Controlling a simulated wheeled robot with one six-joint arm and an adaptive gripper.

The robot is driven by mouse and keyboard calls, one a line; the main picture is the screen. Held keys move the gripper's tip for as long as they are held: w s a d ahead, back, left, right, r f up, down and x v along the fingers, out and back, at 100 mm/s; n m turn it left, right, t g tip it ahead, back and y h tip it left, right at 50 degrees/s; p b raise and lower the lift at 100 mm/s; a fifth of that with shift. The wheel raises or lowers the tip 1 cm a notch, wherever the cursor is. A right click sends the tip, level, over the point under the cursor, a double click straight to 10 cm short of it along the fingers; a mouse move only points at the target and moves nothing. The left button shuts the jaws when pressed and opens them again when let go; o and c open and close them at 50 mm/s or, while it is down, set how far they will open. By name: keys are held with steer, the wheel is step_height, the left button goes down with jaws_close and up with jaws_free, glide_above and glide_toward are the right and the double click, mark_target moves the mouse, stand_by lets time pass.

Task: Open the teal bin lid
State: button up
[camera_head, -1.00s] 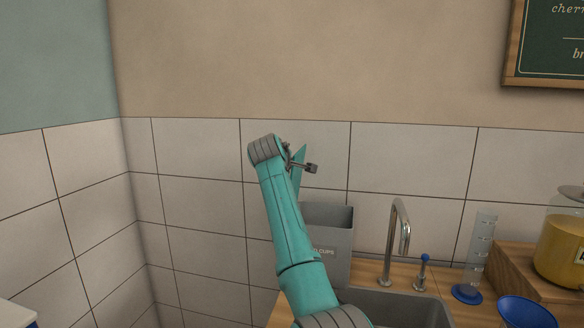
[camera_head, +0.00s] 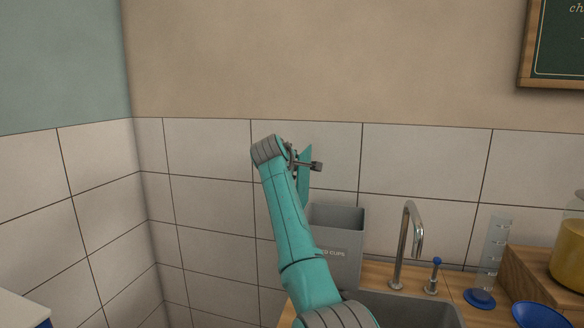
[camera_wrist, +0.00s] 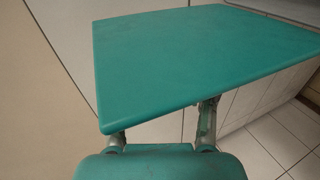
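The teal lid (camera_head: 305,186) stands nearly upright in the head view, edge-on beside my gripper (camera_head: 314,165). In the wrist view the lid (camera_wrist: 200,60) is a broad flat teal panel filling the upper middle, very close to the camera. My finger bases show apart below its near edge; the fingertips are hidden behind the panel, so I cannot tell how far open they are or whether they touch it.
A grey open-topped box (camera_head: 345,228) with "CUPS" lettering stands right of my arm. Further right are a faucet (camera_head: 405,245), a sink (camera_head: 410,305), a clear cylinder on a blue base (camera_head: 479,298) and a wooden riser (camera_head: 535,275). The tiled wall is behind.

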steer(key=shift+s, duration=0.15)
steer(key=v, duration=1.1)
steer(key=shift+s+r, duration=0.2)
steer(key=shift+s, duration=0.15)
steer(key=shift+a, duration=0.15)
